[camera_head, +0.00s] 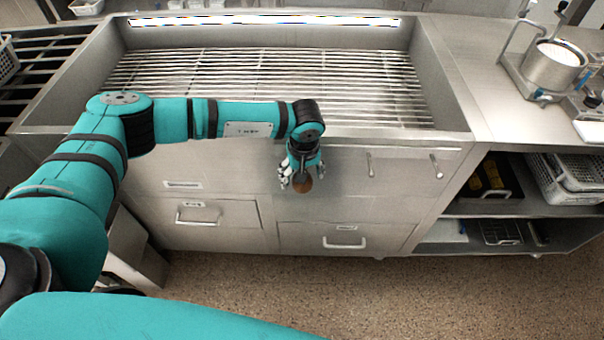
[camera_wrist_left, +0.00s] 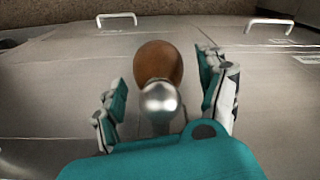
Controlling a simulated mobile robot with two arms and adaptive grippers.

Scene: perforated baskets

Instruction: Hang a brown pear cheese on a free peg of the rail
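A brown, rounded pear cheese (camera_wrist_left: 158,62) shows between the fingers of my left gripper (camera_wrist_left: 168,97) in the left wrist view. The fingers stand apart, with gaps on both sides of the cheese. A shiny round-ended metal peg (camera_wrist_left: 160,100) overlaps the cheese's near side; I cannot tell how the two are joined. In the head view my left gripper (camera_head: 302,178) points down before the steel counter's front, with the cheese (camera_head: 304,185) partly hidden among its fingers. Two bare pegs (camera_head: 370,165) (camera_head: 436,166) stand to its right. My right gripper is out of view.
The slatted steel basin (camera_head: 265,85) lies behind my left arm. Drawers with handles (camera_head: 345,243) are below. Open shelves (camera_head: 490,212) with baskets and a metal pot (camera_head: 552,66) are at the right. The floor in front is clear.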

